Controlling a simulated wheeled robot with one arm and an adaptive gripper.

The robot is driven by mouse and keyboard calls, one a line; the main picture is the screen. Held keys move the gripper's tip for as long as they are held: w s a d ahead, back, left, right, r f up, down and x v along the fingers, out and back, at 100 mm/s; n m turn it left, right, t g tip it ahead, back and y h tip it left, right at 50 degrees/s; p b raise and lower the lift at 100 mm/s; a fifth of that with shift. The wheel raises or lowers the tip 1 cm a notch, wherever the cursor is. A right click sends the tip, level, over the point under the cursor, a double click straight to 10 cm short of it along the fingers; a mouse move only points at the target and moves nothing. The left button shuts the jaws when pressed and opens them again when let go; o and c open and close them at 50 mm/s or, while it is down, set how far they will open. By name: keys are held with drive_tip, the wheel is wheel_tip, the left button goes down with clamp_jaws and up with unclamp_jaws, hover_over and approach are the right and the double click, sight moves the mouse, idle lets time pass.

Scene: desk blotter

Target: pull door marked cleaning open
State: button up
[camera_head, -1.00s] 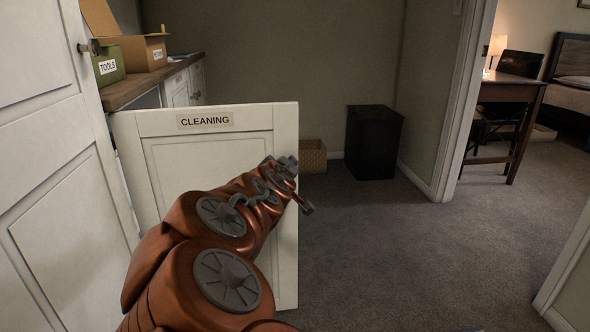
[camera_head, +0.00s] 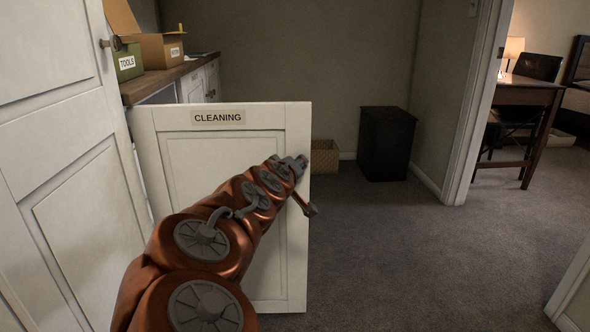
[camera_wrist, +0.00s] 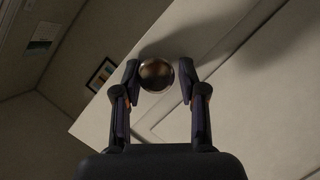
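The white door marked CLEANING (camera_head: 218,118) stands swung out from the cabinet, its panelled face towards me. My gripper (camera_head: 300,163) is at the upper right part of this face, seen small past my arm. In the wrist view, a round, dark metallic knob (camera_wrist: 156,75) sits between the fingertips of my gripper (camera_wrist: 158,78). The fingers stand either side of the knob, with a narrow gap at the right finger; contact at the left finger is unclear. The knob is hidden in the head view.
A tall white door (camera_head: 70,170) with a knob is close on the left. A wooden counter (camera_head: 160,84) carries a green TOOLS box (camera_head: 127,62) and a cardboard box (camera_head: 160,50). A wicker basket (camera_head: 325,153) and black bin (camera_head: 387,143) stand behind. Carpet (camera_head: 420,260) at right is clear.

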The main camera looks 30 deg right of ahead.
drive_tip(key=shift+o, duration=1.4)
drive_tip(key=shift+s+d, duration=0.1)
drive_tip(key=shift+d, duration=0.1)
drive_tip(key=shift+s+a, duration=0.1)
drive_tip(key=v, duration=0.7)
drive_tip(key=shift+s+a, duration=0.1)
drive_tip(key=shift+r, duration=0.15)
